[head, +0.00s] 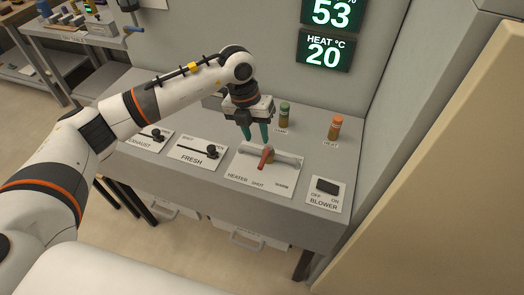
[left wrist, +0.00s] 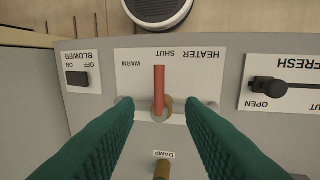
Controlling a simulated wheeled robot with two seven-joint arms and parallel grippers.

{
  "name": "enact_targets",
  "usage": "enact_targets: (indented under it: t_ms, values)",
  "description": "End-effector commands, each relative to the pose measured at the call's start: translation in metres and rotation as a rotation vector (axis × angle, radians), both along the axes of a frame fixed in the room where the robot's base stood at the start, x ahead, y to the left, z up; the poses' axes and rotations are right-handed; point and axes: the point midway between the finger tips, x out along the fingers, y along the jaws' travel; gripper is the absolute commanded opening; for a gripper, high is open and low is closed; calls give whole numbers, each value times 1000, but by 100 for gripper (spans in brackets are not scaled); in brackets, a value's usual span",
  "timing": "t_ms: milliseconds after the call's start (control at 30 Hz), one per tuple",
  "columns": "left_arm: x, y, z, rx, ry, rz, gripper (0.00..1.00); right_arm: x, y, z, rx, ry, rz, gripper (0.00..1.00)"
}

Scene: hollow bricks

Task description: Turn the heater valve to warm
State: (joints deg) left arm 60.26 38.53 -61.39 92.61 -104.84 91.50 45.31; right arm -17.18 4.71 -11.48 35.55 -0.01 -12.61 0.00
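The heater valve has a red lever (head: 266,157) on a grey pipe, mounted on a white plate (head: 240,172) marked HEATER, SHUT and WARM. In the left wrist view the lever (left wrist: 159,88) points towards the SHUT mark, with WARM beside it to the left. My left gripper (head: 257,138) is above and just behind the valve, fingers pointing down. In the left wrist view its two green fingers (left wrist: 160,110) are open, spread to either side of the valve, with nothing between them held. My right gripper is in neither view.
A blower switch (head: 327,186) is right of the valve; the FRESH slider (head: 212,152) and EXHAUST slider (head: 158,135) are left. The heat display (head: 324,51) reads 20.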

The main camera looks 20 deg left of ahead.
Motion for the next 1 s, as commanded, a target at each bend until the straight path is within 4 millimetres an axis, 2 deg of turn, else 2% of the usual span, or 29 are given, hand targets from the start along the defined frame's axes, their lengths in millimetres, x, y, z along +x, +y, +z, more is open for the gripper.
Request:
enact_targets:
  t_ms: [200, 400, 600, 833, 1000]
  values:
    - [-1, -10, -42, -3, 4, -1, 36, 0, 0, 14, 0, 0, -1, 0]
    - [-1, -15, -70, -4, 3, -2, 36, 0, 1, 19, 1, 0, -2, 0]
    - [-1, -17, -80, -4, 0, -2, 36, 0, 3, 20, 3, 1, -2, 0]
    - [-1, -17, -80, -4, 0, -3, 36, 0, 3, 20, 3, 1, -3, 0]
    - [-1, -17, -80, -4, 0, -3, 8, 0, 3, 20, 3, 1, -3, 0]
